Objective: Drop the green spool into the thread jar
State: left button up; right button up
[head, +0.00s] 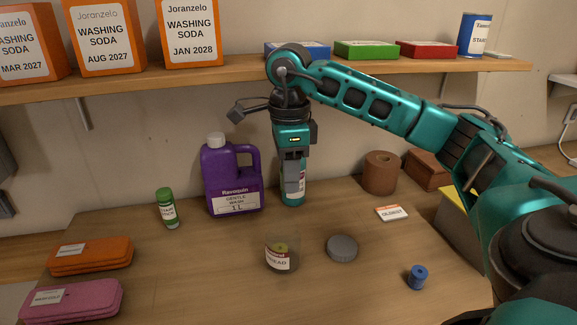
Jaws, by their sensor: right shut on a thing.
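The thread jar (268,264) is a clear, open jar with a white and red label, standing on the worktop. A small yellow-green thing (281,246) shows inside it. My right gripper (292,188) points down, above and behind the jar in the picture, with its fingers shut. What it grips is hidden by the fingers; no separate green spool shows on the worktop. A grey round lid (342,247) lies right of the jar. My left gripper is not in view.
A purple jug (232,180) and a green bottle (167,208) stand left. A blue spool (417,277) stands front right. Orange (90,256) and pink (73,299) cases lie left. A shelf (240,66) runs above.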

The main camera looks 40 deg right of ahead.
notch_tip(320, 180, down, 4)
jog(key=b, duration=0.3)
jog(key=shift+f, duration=0.15)
jog(key=o, duration=1.1)
